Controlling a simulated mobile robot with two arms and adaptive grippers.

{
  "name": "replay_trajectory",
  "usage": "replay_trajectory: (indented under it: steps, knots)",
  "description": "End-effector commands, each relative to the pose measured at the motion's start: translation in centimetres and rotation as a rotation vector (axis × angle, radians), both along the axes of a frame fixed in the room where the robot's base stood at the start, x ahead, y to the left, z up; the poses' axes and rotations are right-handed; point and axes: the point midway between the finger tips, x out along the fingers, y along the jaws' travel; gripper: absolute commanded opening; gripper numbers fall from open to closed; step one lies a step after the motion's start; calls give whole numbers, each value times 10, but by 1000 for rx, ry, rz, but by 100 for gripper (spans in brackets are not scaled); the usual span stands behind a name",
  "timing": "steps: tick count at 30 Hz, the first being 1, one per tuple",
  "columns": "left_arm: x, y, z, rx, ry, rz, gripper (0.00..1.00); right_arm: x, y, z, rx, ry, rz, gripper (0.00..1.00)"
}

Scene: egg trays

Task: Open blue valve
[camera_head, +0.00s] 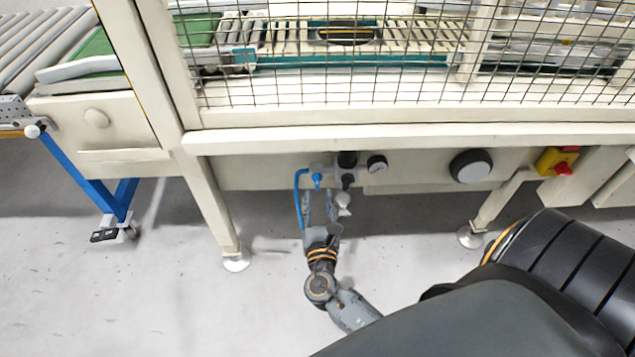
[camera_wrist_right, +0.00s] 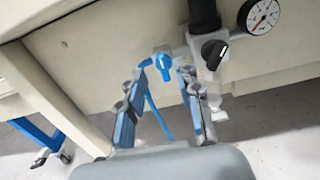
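The blue valve (camera_head: 317,181) is a small blue handle on the pneumatic unit under the machine's front beam. It also shows in the right wrist view (camera_wrist_right: 163,64), near the top middle and between my finger lines. My right gripper (camera_head: 319,203) is below the valve with its fingers pointing up at it. In the right wrist view the gripper (camera_wrist_right: 165,88) is open, with a wide empty gap between its fingers. The fingertips look close to the valve, but contact cannot be seen. My left gripper is not in view.
A blue hose (camera_head: 298,200) hangs left of the valve. A pressure gauge (camera_head: 376,164) and a black knob (camera_wrist_right: 214,50) sit to the right. A white beam (camera_head: 420,137) and wire mesh run above. A yellow-red switch (camera_head: 558,162) is further right. The floor below is clear.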

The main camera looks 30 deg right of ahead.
Motion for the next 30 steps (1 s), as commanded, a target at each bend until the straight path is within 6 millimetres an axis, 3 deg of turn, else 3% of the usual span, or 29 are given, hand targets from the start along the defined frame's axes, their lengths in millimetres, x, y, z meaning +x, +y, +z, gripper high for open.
replay_trajectory:
  steps: [3, 9, 21, 22, 27, 30]
  knots:
    - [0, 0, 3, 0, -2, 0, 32, 22, -13, 0, -1, -2, -1, 34]
    - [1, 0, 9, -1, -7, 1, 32, 43, -27, 0, 1, -1, -1, 34]
    - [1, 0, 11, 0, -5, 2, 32, 50, -31, -1, 2, 1, 0, 34]
    - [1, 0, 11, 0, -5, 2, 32, 50, -31, -1, 2, 1, 0, 32]
    - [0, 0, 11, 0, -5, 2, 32, 50, -31, -1, 2, 1, 0, 0]
    - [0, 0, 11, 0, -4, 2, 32, 50, -31, -1, 2, 1, 0, 0]
